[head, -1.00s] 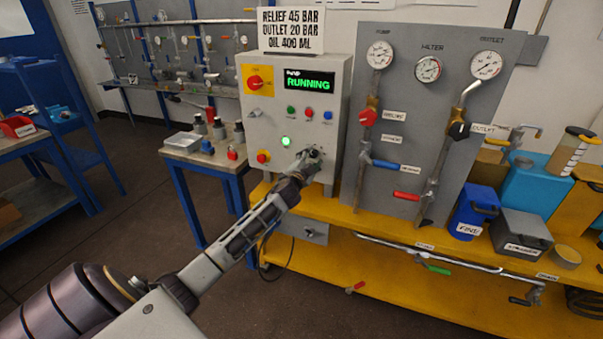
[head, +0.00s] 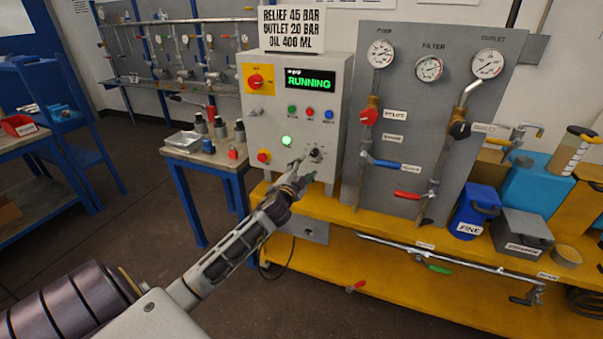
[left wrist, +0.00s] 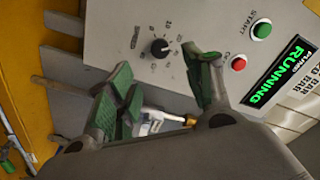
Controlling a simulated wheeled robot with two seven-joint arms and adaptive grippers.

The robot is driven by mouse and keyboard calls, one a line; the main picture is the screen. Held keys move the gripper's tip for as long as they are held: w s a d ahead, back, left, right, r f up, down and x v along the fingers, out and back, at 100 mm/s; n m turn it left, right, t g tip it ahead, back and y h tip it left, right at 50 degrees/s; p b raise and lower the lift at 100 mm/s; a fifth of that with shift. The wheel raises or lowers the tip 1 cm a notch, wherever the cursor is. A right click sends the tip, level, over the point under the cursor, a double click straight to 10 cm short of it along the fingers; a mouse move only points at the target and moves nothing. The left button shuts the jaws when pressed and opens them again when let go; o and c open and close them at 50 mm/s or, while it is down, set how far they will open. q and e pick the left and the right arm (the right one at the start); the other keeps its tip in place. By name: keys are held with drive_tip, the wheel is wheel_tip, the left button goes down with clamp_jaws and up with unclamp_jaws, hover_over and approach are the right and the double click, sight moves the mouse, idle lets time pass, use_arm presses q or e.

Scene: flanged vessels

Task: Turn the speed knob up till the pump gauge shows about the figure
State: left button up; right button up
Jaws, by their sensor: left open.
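The speed knob (head: 315,154) is a small black dial on the grey control box (head: 292,125); in the left wrist view the knob (left wrist: 160,48) shows clear, with a printed scale around it. My left gripper (head: 303,174) is just below and left of the knob in the head view. In the left wrist view my left gripper (left wrist: 160,95) is open, its green-padded fingers apart and empty, not touching the knob. The pump gauge (head: 380,54) is the left dial on the grey panel; its needle is too small to read. The display (head: 309,81) reads RUNNING. My right gripper is out of view.
A sign (head: 291,28) above the box reads relief 45 bar, outlet 20 bar, oil 400 ml. A red-handled valve (head: 368,117) and a blue-handled valve (head: 387,164) stick out right of the box. The yellow bench (head: 350,200) runs below.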

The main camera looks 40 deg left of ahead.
use_arm(q)
drive_tip(key=shift+v, duration=0.9)
drive_tip(key=shift+f, duration=0.1)
